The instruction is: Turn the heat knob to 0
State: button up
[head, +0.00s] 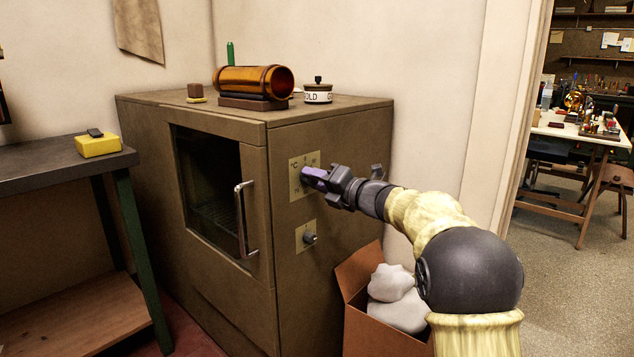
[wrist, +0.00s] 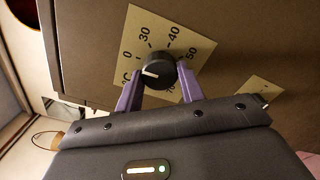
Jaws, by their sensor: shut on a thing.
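The heat knob (wrist: 160,68) is a round black knob with a white pointer line, set on a cream dial plate (wrist: 140,28) with numbers around it. In the wrist view the pointer points left, roughly toward the °C mark and a little below the 0. My gripper (wrist: 160,74) has its two purple fingers on either side of the knob, shut on it. In the head view my gripper (head: 309,176) is at the upper plate (head: 297,186) on the oven's right side and hides the knob there.
The brown oven (head: 330,135) has a glass door with a metal handle (head: 243,220). A second plate with a small knob (head: 309,238) sits below. A cardboard box (head: 358,275) with pale bundles stands under my arm. A brass tube (head: 245,79) and a round tin (head: 318,94) are on top.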

jog(key=shift+d+f, duration=0.1)
jog(key=shift+f, duration=0.05)
jog(key=o, duration=1)
jog(key=p+v, duration=0.3)
jog(key=v, duration=1.4)
jog(key=shift+s+d, duration=0.15)
